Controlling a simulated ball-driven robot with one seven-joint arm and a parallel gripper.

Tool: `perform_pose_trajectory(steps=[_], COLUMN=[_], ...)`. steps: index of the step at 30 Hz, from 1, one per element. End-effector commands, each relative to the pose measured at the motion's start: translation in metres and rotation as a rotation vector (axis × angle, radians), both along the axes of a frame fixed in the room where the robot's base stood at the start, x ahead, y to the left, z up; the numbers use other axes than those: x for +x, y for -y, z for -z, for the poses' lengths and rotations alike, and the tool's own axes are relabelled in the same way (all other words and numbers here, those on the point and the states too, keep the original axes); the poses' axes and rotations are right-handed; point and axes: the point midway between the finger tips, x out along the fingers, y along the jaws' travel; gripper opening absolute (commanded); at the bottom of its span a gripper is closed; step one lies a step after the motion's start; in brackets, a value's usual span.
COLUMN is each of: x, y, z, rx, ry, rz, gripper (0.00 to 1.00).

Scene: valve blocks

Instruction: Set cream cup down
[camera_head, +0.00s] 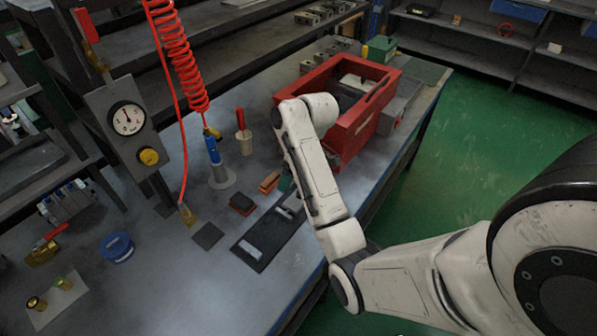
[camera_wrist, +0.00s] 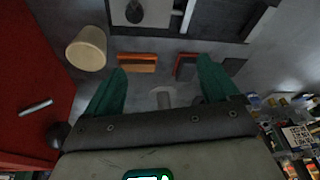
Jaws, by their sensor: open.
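In the wrist view a cream cup (camera_wrist: 87,49) is at upper left, resting on the grey bench between the red crate and an orange-and-brown block. My gripper (camera_wrist: 160,82) has two green fingers spread wide, with nothing held between them. The cup is outside the left finger, with a visible gap. In the head view my arm covers most of that area, and a bit of my green gripper (camera_head: 285,181) shows beside it.
The red crate (camera_head: 344,139) stands close to my arm; its wall (camera_wrist: 32,70) fills the wrist view's left side. An orange-and-brown block (camera_wrist: 137,63) and a dark red block (camera_wrist: 186,67) lie near the fingers. A black tray (camera_head: 262,247) is in front.

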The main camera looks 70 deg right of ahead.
Motion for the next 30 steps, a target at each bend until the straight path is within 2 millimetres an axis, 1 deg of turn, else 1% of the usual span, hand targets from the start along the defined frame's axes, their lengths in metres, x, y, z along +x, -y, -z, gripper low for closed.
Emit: perform_pose_trajectory(steps=[1, 3, 6, 9, 11, 14, 20, 24, 26, 30], x=[0.001, 0.000, -0.005, -0.010, -0.011, -0.012, -0.012, -0.012, -0.012, -0.005], y=[0.029, 0.059, 0.091, 0.109, 0.114, 0.116, 0.115, 0.115, 0.115, 0.114], z=[-0.018, -0.036, -0.057, -0.070, -0.072, -0.064, -0.031, -0.003, 0.007, 0.022], rx=[-0.007, -0.016, -0.028, -0.037, -0.039, -0.038, -0.036, -0.035, -0.037, -0.038], ry=[0.026, 0.054, 0.083, 0.101, 0.105, 0.107, 0.104, 0.104, 0.105, 0.106], rz=[-0.001, -0.022, -0.045, -0.060, -0.066, -0.070, -0.070, -0.070, -0.070, -0.070], gripper=[0.88, 0.88, 0.88, 0.88, 0.88, 0.88, 0.88, 0.88, 0.88, 0.88])
